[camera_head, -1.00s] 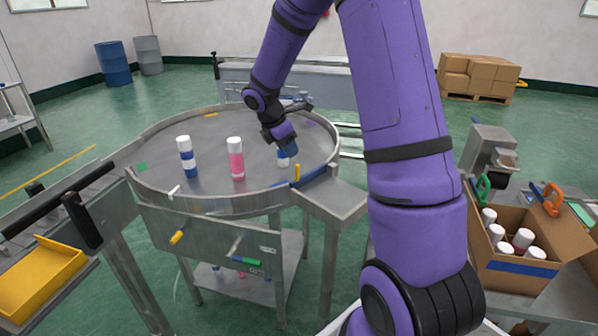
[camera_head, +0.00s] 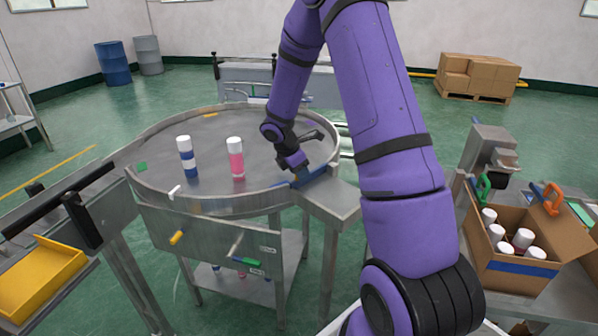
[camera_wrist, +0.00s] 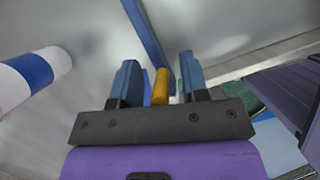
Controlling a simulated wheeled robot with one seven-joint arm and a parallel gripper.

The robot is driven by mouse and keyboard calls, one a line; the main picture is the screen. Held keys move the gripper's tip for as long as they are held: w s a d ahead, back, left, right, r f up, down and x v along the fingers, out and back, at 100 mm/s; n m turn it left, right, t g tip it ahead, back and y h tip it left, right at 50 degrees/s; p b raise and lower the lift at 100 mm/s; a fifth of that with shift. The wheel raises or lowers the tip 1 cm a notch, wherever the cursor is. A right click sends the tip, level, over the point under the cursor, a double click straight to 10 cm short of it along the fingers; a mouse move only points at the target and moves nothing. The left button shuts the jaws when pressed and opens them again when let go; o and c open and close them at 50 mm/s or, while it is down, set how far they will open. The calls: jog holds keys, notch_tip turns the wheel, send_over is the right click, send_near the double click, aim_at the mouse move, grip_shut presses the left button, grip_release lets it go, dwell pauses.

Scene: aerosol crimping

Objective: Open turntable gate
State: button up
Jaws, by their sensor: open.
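The round metal turntable (camera_head: 215,125) has a blue gate bar (camera_head: 316,176) on its right rim, where a metal chute joins. The bar also shows in the wrist view (camera_wrist: 147,35). My gripper (camera_head: 298,176) is low over this rim, beside the bar, and hides part of it. In the wrist view, my gripper (camera_wrist: 160,75) has its two blue fingers apart, with the yellow gate handle (camera_wrist: 160,88) between them. I cannot tell whether either finger touches the handle. In the head view the handle is hidden behind my gripper.
A blue-and-white can (camera_head: 187,158) and a pink can (camera_head: 236,158) stand on the turntable. A white can with a blue band (camera_wrist: 30,78) is left of my fingers in the wrist view. The metal chute (camera_head: 335,198) leads off right. A cardboard box (camera_head: 515,275) holds several cans.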

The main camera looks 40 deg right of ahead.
grip_shut()
